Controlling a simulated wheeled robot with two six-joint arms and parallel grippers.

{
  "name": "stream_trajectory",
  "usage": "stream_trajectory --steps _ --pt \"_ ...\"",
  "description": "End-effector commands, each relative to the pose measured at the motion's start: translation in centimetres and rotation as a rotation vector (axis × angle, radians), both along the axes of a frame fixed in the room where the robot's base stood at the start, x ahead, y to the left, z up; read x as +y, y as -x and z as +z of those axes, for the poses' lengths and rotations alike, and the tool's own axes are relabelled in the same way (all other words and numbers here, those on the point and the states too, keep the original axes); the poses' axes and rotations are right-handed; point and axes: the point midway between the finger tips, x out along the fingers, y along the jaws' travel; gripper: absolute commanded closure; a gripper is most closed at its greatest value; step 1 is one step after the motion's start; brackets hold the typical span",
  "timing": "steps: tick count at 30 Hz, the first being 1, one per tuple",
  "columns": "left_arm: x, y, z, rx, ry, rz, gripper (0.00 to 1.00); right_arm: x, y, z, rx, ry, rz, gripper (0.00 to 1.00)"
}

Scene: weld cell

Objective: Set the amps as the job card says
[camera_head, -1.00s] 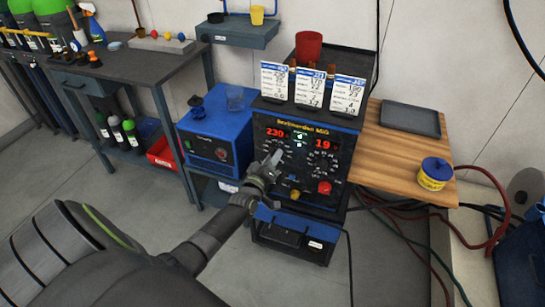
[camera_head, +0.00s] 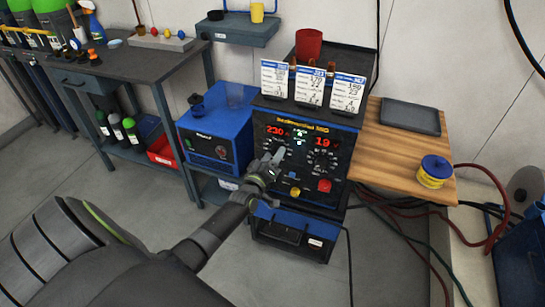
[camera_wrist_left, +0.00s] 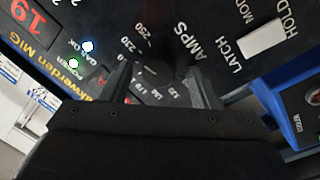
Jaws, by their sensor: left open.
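The welder (camera_head: 308,141) has a black front panel with two red displays. The left amps display (camera_head: 277,131) reads 230 and the right one (camera_head: 325,142) reads 19. Three job cards (camera_head: 310,86) stand on top; their writing is too small to read surely. My left gripper (camera_head: 276,157) is open at the panel's left dial, covering part of it in the head view. In the left wrist view its fingers (camera_wrist_left: 163,85) stand either side of the dark AMPS dial (camera_wrist_left: 152,72); I cannot tell whether they touch it. My right gripper is not in view.
A red knob (camera_head: 324,186) and a yellow knob (camera_head: 295,191) sit low on the panel. A blue box unit (camera_head: 215,135) stands left. A wooden bench (camera_head: 385,150) on the right holds a grey tray (camera_head: 410,117) and a yellow-blue tin (camera_head: 434,172). Hoses lie on the floor at right.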

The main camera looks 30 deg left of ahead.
Motion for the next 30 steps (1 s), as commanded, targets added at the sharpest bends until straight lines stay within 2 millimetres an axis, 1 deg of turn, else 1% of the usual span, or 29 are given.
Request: stream_trajectory --steps 5,8,11,15,24,27,30 --pt "0.0 0.4 0.0 0.000 0.000 0.000 0.45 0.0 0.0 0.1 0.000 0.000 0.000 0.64" --pt "-0.2 1.4 0.0 0.000 0.001 0.000 0.45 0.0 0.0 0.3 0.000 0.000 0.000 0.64" --pt "-0.5 3.1 -0.1 0.001 0.000 0.000 0.45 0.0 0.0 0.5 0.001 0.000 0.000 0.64" --pt "-0.9 6.0 -0.3 0.001 0.002 0.000 0.45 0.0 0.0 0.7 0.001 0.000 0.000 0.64" --pt "-1.9 12.4 -0.8 0.002 0.001 0.001 0.45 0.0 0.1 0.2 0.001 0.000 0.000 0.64" --pt "-2.1 14.2 -0.9 0.002 0.001 0.001 0.45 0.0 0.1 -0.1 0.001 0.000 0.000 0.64" --pt "-2.3 15.6 -1.0 0.002 -0.001 0.000 0.45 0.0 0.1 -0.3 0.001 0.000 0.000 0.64"
